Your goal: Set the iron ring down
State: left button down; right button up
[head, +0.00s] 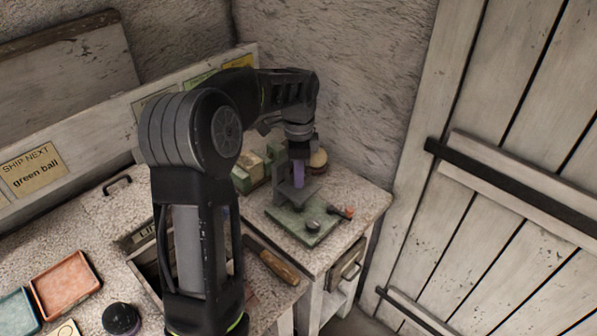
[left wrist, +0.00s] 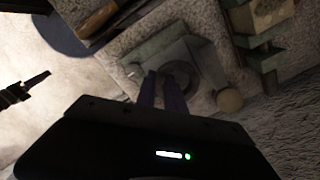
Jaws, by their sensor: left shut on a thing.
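My left gripper (head: 298,178) reaches down from above over a green metal stand (head: 290,222) on the right end of the workbench. Its purple fingers (left wrist: 162,90) also show in the left wrist view, close together. A dark, rounded rim (left wrist: 184,72) lies at the fingertips there and looks like the iron ring, with the fingers shut on it. In the head view the ring cannot be made out, and I cannot tell whether it touches the stand. My right gripper is out of view.
Green boxes (head: 248,174) stand behind the stand. A wooden-handled tool (head: 278,266) lies to its front left, and a red-tipped handle (head: 346,212) sits at its right. A red tray (head: 64,284), a teal tray (head: 14,312) and a dark ball (head: 120,318) are at the left front.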

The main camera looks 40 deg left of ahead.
pick_arm(q)
jog(key=shift+f+b, duration=0.4)
jog(key=shift+f, duration=0.6)
dwell(0.5)
jog(key=shift+f+b, duration=0.3)
jog(key=shift+f, duration=0.35)
dwell(0.5)
jog(key=c, duration=1.3)
grip_release()
jog(key=shift+c, duration=0.2)
jog(key=shift+r+p, duration=1.55)
jog(key=shift+r, duration=0.45)
